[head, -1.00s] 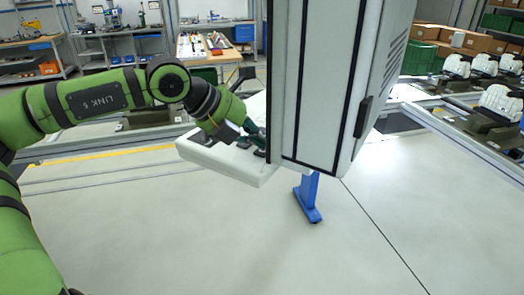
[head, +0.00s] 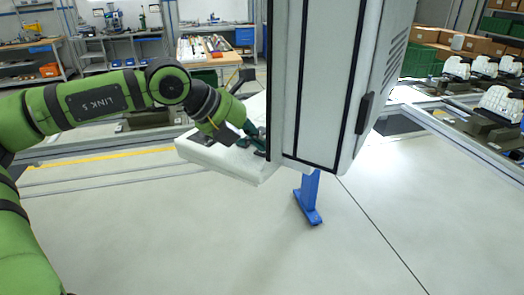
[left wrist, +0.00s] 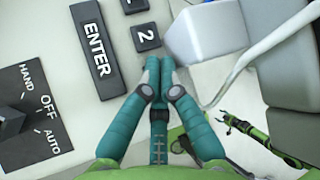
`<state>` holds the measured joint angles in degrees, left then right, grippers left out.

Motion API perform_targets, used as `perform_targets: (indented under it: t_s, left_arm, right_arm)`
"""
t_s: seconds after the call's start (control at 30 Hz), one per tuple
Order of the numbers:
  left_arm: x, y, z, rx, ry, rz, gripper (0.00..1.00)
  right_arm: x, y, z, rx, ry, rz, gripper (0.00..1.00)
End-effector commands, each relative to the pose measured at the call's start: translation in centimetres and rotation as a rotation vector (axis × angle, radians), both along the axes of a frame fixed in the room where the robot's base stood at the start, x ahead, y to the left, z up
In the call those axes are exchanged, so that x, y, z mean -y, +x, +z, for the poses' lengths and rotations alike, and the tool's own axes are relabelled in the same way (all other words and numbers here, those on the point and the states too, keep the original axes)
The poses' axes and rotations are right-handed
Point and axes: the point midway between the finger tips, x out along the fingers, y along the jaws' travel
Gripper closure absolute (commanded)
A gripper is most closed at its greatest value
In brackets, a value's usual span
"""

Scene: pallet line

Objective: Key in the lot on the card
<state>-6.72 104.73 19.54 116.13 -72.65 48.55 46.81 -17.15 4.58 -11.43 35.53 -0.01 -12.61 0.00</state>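My left gripper (head: 256,136) reaches over the white sloping keypad console (head: 222,161) on the side of the tall cabinet (head: 330,80). In the left wrist view its two teal fingers (left wrist: 157,60) are together, with nothing seen between them. Their tips are just below the dark key marked 2 (left wrist: 145,37); I cannot tell whether they touch anything. A long ENTER key (left wrist: 95,48) lies left of the tips. Part of another key (left wrist: 134,5) shows at the top edge. I see no card or display in these views.
A HAND/OFF/AUTO selector switch (left wrist: 10,120) sits left on the console. A pale grey block (left wrist: 205,35) and a white cable (left wrist: 262,45) are close right of the fingers. A blue foot (head: 308,205) stands below the cabinet. The floor in front is clear.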

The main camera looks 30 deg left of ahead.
Motion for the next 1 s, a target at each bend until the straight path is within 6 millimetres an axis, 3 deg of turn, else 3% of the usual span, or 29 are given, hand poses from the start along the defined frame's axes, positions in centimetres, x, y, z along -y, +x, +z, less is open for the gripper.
perform_targets:
  t_s: [0.43,1.0]
  left_arm:
    - [0.0,-0.1,-0.2,-0.006,0.001,0.0,1.0]
    - [0.0,0.0,1.5,-0.004,0.001,0.0,1.0]
  right_arm:
    - [0.0,0.0,-0.1,0.0,0.0,0.001,0.33]
    - [0.0,-0.1,0.6,-0.001,0.0,0.001,0.33]
